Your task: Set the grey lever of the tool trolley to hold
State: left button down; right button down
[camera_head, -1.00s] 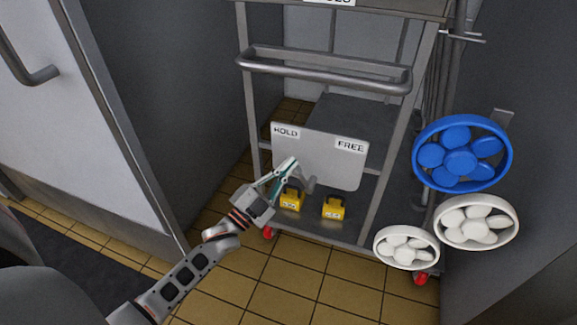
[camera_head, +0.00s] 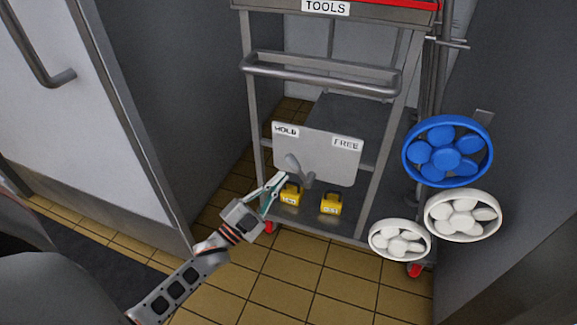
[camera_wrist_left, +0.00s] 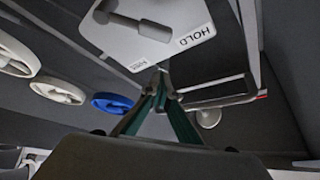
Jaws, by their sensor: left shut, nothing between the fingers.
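The tool trolley (camera_head: 318,78) stands ahead with a pale plate (camera_head: 335,165) low on its front. The plate has a HOLD label (camera_head: 286,130) at its upper left and a FREE label (camera_head: 345,143) at its upper right. The grey lever (camera_head: 295,168) sits at the plate's lower left and leans up and left, toward HOLD. My left gripper (camera_head: 280,180) is shut and empty, just left of the lever's lower part; I cannot tell whether they touch. The left wrist view shows the shut fingertips (camera_wrist_left: 160,78) near the plate (camera_wrist_left: 165,15) and its HOLD label (camera_wrist_left: 195,37). My right gripper is out of view.
Two yellow padlock-like blocks, one left (camera_head: 290,196) and one right (camera_head: 330,204), sit on the trolley's bottom shelf. A blue handwheel (camera_head: 447,152) and two white ones (camera_head: 463,216) (camera_head: 400,241) stand at right. A grey door (camera_head: 110,125) is at left.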

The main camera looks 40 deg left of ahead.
pick_arm(q)
jog(key=shift+v, duration=1.15)
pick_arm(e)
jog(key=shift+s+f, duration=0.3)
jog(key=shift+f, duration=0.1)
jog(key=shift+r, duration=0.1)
